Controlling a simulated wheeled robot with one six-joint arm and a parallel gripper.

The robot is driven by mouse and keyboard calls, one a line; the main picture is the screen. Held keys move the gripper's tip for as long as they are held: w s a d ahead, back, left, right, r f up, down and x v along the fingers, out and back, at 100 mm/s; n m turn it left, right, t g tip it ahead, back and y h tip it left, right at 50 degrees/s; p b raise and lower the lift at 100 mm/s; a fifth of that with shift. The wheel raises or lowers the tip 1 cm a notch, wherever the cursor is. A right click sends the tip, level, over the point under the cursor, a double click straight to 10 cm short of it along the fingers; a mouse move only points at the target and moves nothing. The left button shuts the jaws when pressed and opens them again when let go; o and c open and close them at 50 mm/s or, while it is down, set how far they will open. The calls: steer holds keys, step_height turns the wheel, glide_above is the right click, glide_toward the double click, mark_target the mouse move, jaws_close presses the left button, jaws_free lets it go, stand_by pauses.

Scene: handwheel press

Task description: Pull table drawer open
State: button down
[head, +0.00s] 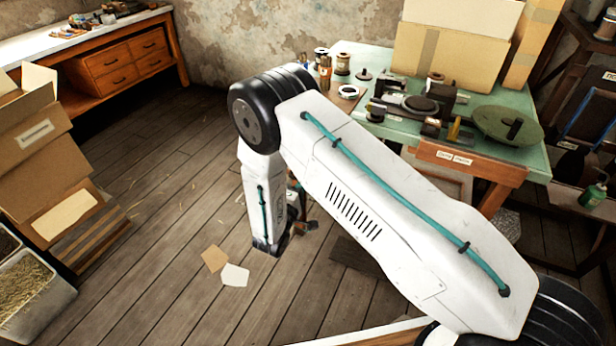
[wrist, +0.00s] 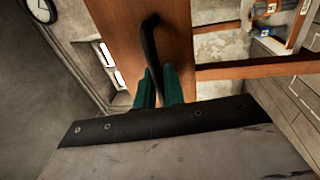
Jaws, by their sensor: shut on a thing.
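The green-topped table (head: 375,128) stands at the right in the head view, its near side largely behind my arm. In the wrist view an orange-brown wooden drawer front (wrist: 120,22) carries a dark curved handle (wrist: 150,45). My gripper (wrist: 159,76) has its teal fingers shut on the lower end of this handle. In the head view my arm and wrist hide the handle and the grip. I cannot tell how far the drawer is out.
Spools, dark machine parts and a cardboard box (head: 450,45) crowd the tabletop. Opened cardboard boxes (head: 45,150) stand at the left, and a workbench with drawers (head: 120,60) is behind. The plank floor between is mostly clear, with two paper pieces (head: 235,275) on it.

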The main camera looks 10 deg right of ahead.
steer(key=shift+s, duration=0.1)
steer(key=c, duration=1.6)
jaws_free()
steer(key=shift+a, duration=0.1)
steer(key=v, duration=0.7)
steer(key=shift+s+a+f, duration=0.1)
steer(key=shift+s+a, duration=0.15)
steer(key=shift+s, duration=0.05)
